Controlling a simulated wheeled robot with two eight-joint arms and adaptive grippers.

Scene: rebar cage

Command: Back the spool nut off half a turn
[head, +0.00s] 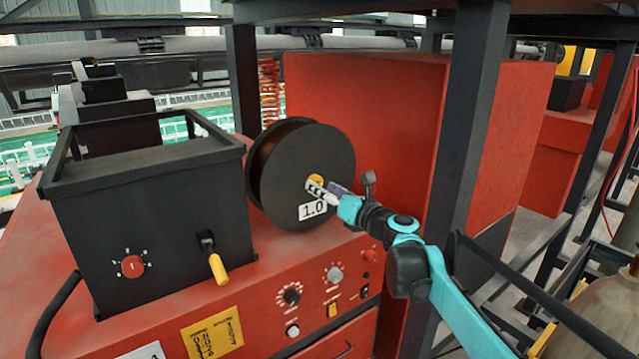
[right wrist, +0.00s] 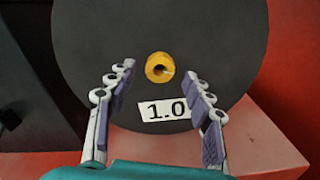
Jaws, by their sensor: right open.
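The spool nut is a small yellow-gold nut (head: 317,180) at the centre of a dark round spool (head: 335,150). It also shows in the right wrist view as the gold nut (right wrist: 160,67) with a hole in its middle. A white "1.0" label (head: 312,209) sits on the spool face below it. My right gripper (head: 326,188) is in front of the spool face, close to the nut. In the right wrist view the fingers of my right gripper (right wrist: 161,80) are spread apart, with the nut beyond and between their tips, not gripped. My left gripper is not in view.
A black box (head: 155,195) with a red knob and a yellow-handled lever stands left of the spool on the red machine (head: 245,300). A dark upright post (head: 470,130) rises close to my right arm. A large red cabinet (head: 365,110) stands behind the spool.

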